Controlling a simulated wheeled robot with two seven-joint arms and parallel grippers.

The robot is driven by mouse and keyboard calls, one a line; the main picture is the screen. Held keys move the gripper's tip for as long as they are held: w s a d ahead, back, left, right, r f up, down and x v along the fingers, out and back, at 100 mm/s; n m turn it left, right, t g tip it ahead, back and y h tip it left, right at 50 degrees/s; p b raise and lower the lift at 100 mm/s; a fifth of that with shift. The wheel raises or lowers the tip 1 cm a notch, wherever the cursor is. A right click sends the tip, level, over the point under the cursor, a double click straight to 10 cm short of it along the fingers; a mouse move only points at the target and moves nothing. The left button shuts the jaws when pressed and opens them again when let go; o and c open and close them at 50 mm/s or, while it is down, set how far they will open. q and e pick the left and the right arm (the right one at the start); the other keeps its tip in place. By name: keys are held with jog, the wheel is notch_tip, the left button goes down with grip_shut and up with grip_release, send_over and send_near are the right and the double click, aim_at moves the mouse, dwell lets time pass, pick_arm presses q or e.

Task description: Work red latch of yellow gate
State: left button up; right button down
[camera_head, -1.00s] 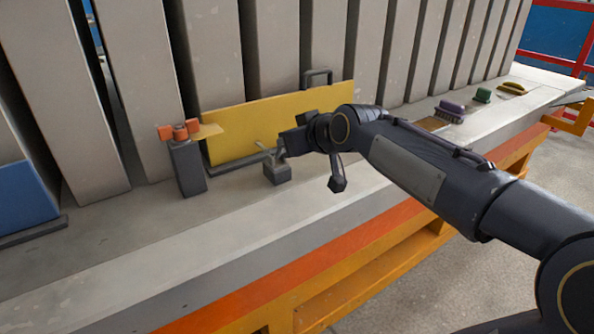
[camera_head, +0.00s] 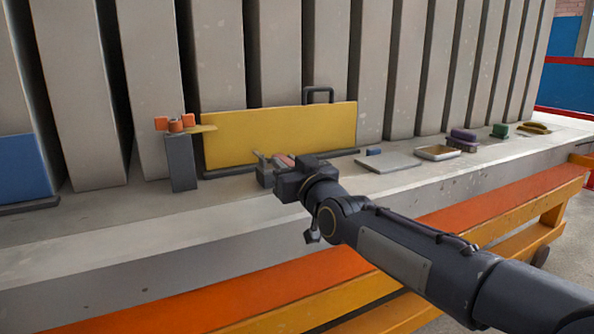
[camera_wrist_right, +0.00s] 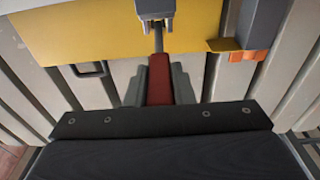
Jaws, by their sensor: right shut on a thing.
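The yellow gate (camera_head: 285,133) stands upright on the ledge, with a dark handle loop above it. A small grey block (camera_head: 265,176) with a thin metal rod sits in front of its lower edge. The red latch (camera_head: 285,160) reaches from this block into my right gripper (camera_head: 284,170). In the right wrist view, the red latch handle (camera_wrist_right: 159,82) lies between the two fingers of my right gripper (camera_wrist_right: 159,90), which is shut on it. The yellow gate (camera_wrist_right: 95,30) is beyond. My left gripper is out of view.
A grey post (camera_head: 181,163) with an orange clamp (camera_head: 175,124) stands at the gate's left end. A grey plate (camera_head: 389,162), a shallow tray (camera_head: 438,153) and a purple brush (camera_head: 463,138) lie to the right.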

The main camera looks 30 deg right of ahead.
jog(key=shift+f, duration=0.1)
dwell(0.4)
jog(key=c, duration=1.2)
grip_release()
jog(key=shift+c, duration=0.2)
jog(key=shift+s, duration=0.15)
jog(key=s, duration=0.7)
jog(key=shift+s+a+f+p, duration=0.3)
jog(key=shift+a+f+p, duration=0.05)
jog(key=shift+a+f, duration=0.05)
